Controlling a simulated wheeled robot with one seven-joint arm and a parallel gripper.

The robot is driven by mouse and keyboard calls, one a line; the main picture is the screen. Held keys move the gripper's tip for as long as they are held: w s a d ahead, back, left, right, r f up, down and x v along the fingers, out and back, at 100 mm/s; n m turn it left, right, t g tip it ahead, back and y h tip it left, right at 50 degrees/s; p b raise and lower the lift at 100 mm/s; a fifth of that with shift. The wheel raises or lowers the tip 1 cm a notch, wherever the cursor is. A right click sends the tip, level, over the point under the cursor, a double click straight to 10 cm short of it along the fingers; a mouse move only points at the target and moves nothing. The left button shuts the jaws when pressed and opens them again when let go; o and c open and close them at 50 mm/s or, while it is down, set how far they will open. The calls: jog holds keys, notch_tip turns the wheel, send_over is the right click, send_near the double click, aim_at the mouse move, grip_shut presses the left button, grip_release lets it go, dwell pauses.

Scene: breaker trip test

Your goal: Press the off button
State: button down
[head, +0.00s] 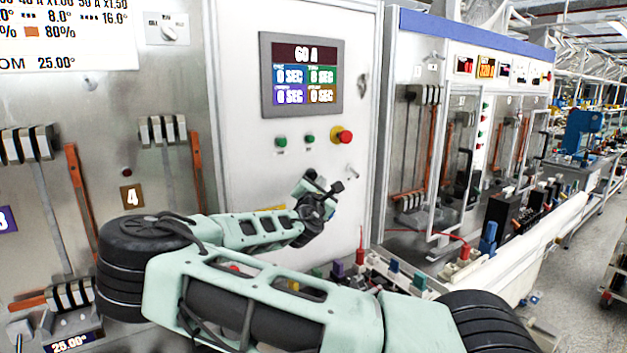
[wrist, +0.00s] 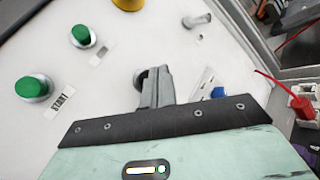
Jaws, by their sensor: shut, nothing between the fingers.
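The white control panel (head: 240,130) carries two green buttons, the left one (head: 281,141) and the right one (head: 310,139), and a red mushroom button (head: 342,135) on a yellow base. In the wrist view the green button labelled START (wrist: 32,88) and the other green button (wrist: 83,36) show at upper left. The yellow base (wrist: 128,4) is cut by the top edge. No label reading "off" is legible. My gripper (head: 337,187) is shut and empty, below the red button. Its fingers (wrist: 156,82) point at the panel; contact cannot be told.
A display (head: 301,75) reading 60 A is above the buttons. A small silver switch (head: 352,167) sticks out below the red button and shows in the wrist view (wrist: 197,20). A red connector (wrist: 301,104) stands at right. Bare panel surrounds the buttons.

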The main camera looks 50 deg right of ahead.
aim_at(317, 175)
jog(key=shift+w+d, duration=0.15)
jog(key=shift+w, duration=0.45)
jog(key=shift+w, duration=0.15)
dwell(1.6)
jog(key=shift+w+d, duration=0.1)
jog(key=shift+w, duration=0.15)
jog(key=shift+w+d+b, duration=0.1)
jog(key=shift+w+b, duration=0.4)
dwell(0.7)
jog(key=shift+s, duration=0.15)
jog(key=shift+s+a, duration=0.25)
jog(key=shift+s, duration=0.5)
jog(key=shift+s, duration=0.1)
jog(key=s, duration=0.2)
jog(key=s+a, duration=0.1)
jog(key=s, duration=0.1)
jog(key=shift+s+p, duration=0.35)
jog(key=shift+p, duration=0.05)
